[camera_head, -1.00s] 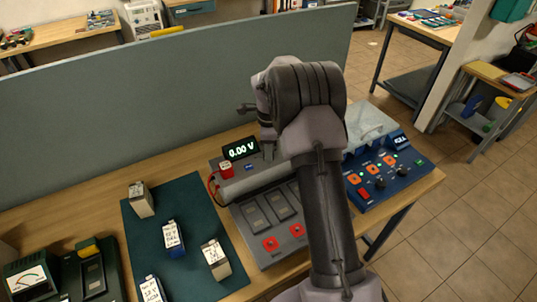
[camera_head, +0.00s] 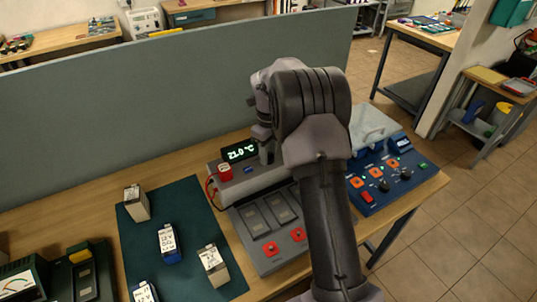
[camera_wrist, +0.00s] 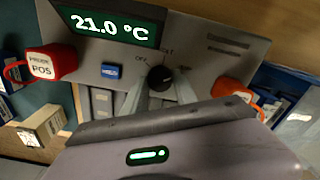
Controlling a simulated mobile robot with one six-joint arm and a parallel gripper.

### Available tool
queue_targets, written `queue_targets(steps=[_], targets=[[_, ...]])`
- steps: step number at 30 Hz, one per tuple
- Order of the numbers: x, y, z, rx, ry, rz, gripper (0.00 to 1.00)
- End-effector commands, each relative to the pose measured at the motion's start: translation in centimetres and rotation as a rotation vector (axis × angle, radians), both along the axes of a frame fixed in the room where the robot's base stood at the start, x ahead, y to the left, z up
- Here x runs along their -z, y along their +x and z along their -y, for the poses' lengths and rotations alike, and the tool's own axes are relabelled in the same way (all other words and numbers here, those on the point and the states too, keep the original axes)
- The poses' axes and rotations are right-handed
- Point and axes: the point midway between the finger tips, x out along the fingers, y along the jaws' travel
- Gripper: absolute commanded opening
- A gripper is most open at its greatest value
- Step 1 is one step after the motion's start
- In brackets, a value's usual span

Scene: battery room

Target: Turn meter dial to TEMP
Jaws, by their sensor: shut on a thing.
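The meter (camera_head: 215,172) is a grey console on the bench with a lit green display (camera_head: 240,152) reading 21.0 °C. The display also shows large in the wrist view (camera_wrist: 112,27). The black round meter dial (camera_wrist: 160,77) sits on the panel below and right of the display. My gripper (camera_wrist: 163,88) is shut on the dial, one finger on each side. Part of the lettering around the dial shows, with OFF at its left; the rest is hidden or too small to read. In the head view my arm hides the dial.
A red POS probe block (camera_wrist: 42,65) and a blue block (camera_wrist: 111,71) sit left of the dial. A red-orange block (camera_wrist: 235,92) is at its right. Several batteries stand on the green mat (camera_head: 190,195). A blue panel (camera_head: 390,180) stands right of my arm.

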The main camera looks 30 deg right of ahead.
Motion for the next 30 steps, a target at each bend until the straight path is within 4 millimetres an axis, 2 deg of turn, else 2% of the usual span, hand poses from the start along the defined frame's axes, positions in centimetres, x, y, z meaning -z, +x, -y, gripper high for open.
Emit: queue_targets(steps=[14, 15, 18, 27, 30], targets=[[-0.1, 0.1, 0.0, 0.014, -0.002, 0.003, 0.00], [-0.1, 0.1, 0.0, 0.014, -0.001, 0.003, 0.35], [-0.1, 0.1, 0.0, 0.014, -0.001, 0.003, 0.55], [-0.1, 0.0, 0.0, 0.013, 0.000, 0.001, 0.55], [-1.4, 0.0, 0.0, 0.014, -0.001, 0.002, 0.55]])
